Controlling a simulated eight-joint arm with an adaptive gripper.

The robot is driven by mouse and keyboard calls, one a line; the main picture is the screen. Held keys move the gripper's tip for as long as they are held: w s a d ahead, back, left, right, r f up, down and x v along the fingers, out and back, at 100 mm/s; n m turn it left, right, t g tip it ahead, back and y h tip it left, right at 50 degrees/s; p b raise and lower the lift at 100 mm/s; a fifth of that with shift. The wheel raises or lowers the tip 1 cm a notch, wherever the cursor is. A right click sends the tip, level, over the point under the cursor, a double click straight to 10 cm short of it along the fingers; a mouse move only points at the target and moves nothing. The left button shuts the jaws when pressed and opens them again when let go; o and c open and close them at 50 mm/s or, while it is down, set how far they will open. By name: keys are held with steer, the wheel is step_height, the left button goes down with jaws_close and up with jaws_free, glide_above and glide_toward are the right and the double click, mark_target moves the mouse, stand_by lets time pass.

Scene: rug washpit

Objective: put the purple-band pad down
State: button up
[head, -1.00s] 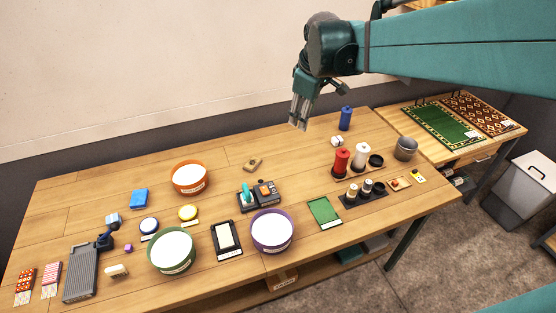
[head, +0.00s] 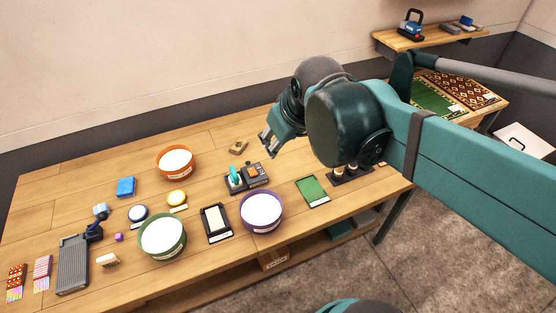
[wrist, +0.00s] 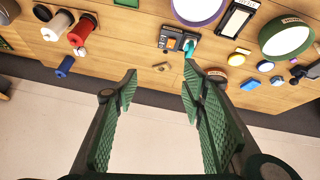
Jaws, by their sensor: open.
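My gripper (head: 268,146) is open and empty, held above the back of the table; its spread fingers also show in the wrist view (wrist: 160,80). I cannot make out a pad with a clearly purple band. Two round white-topped pads lie left of the middle in the head view: one has a dark blue or violet band (head: 138,213), the other a yellow band (head: 177,198). Both are well to the left of my gripper. A purple-rimmed tub (head: 262,212) stands near the front edge. My arm hides part of the table's right side.
A green tub (head: 163,237) and an orange tub (head: 176,162) stand to the left. A dark device with a teal part (head: 247,177) and a tan block (head: 238,147) lie near my gripper. A green mat (head: 312,191) is at front right. The table's back left is clear.

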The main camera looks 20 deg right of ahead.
steer(key=s+a+f+m+t, duration=0.1)
steer(key=s+a+f+m, duration=0.1)
steer(key=s, duration=0.4)
steer(key=shift+a+f, duration=0.35)
steer(key=shift+f, duration=0.35)
